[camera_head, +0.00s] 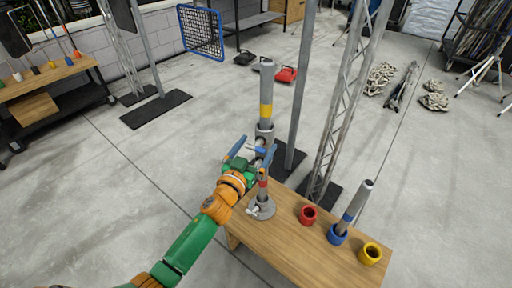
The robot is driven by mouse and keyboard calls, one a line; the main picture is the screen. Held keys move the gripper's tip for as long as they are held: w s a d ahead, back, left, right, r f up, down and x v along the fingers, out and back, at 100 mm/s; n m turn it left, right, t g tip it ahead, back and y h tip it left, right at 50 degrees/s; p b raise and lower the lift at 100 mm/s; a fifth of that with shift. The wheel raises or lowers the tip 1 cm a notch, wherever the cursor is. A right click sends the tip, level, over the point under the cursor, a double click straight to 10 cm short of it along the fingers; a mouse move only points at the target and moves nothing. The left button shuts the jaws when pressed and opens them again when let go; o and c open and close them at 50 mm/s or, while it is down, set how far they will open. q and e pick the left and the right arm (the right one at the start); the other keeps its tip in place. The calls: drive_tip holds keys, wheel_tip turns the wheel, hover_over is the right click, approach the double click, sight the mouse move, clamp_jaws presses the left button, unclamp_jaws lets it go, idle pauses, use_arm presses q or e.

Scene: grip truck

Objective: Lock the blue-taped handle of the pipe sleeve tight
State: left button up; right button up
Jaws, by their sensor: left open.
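A grey pipe (266,90) with a yellow band stands upright in a pipe sleeve (264,138) at the left end of a wooden table. A small blue-taped handle (260,150) shows on the sleeve, partly hidden by my gripper. Lower on the stand is a red band above a round grey base with another small handle (253,210). My left gripper (252,150) is open, its blue fingers to either side of the sleeve near the blue-taped handle. Contact cannot be told. My right gripper is out of view.
On the table (300,248) stand a red cup (308,215), a blue cup (337,235) holding a tilted grey pipe (357,200), and a yellow cup (370,253). A metal post (301,90) and a lattice truss (345,100) rise just behind the table.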

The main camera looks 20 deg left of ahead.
use_arm(q)
drive_tip(key=c, duration=1.3)
